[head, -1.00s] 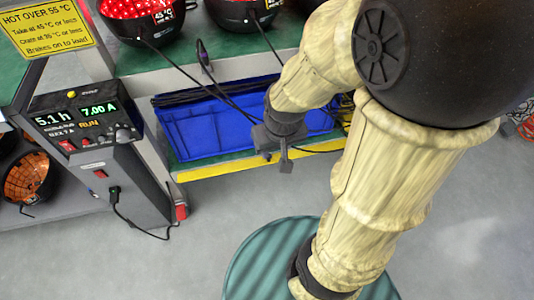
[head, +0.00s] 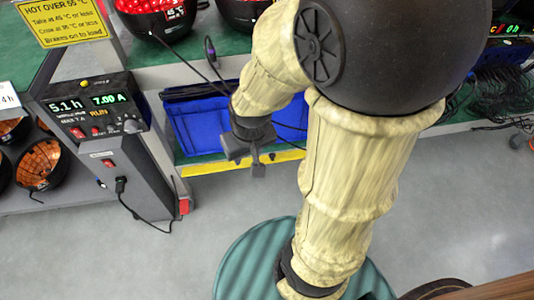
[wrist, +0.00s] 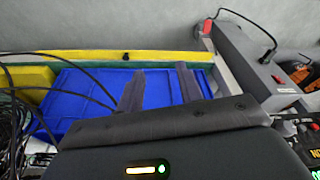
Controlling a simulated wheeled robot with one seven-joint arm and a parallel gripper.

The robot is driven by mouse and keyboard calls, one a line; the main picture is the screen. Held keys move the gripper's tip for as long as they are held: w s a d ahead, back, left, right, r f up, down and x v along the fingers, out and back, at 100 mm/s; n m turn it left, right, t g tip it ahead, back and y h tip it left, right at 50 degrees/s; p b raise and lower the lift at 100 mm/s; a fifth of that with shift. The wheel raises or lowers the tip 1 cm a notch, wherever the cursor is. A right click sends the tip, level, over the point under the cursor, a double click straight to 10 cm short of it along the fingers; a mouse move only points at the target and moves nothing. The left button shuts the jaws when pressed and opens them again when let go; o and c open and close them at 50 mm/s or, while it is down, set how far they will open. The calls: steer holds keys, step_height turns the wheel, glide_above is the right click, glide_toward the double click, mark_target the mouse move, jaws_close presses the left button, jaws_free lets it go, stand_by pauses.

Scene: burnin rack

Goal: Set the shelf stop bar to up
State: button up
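A yellow bar (head: 215,167), which I take to be the shelf stop bar, runs along the front edge of the lower shelf, below the blue bin (head: 190,130). In the wrist view the yellow bar (wrist: 170,56) crosses beyond the blue bin (wrist: 85,95), with a small dark knob on it. I cannot tell whether it is up or down. My gripper (head: 257,168) points down, in front of the bar's middle in the head view and hiding part of it. In the wrist view the two fingers of my gripper (wrist: 160,85) are apart with nothing between them.
A grey power unit (head: 95,110) with a lit display and a hanging cable stands at the left. A red block (head: 184,207) is at its lower right. Black cables (head: 190,65) hang before the bin. Red-lit lamps (head: 160,15) sit above.

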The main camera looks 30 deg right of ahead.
mark_target(272, 154)
steer(key=shift+o, duration=0.8)
steer(key=w+d+f+m+b, duration=0.1)
steer(key=w+d+f+b, duration=0.2)
steer(key=d+b, duration=0.3)
steer(key=w+d+f+m+t+h+b, duration=0.1)
steer(key=d+f+b, duration=0.4)
steer(key=b, duration=0.6)
steer(key=shift+w+d+f+m+t, duration=0.3)
steer(key=shift+w+d+m, duration=0.3)
steer(key=shift+w, duration=0.6)
steer(key=b+x, duration=1.1)
steer(key=x, duration=0.6)
steer(key=shift+w+d+f+b, duration=0.1)
steer(key=shift+d+f+b, duration=0.05)
steer(key=shift+b, duration=0.2)
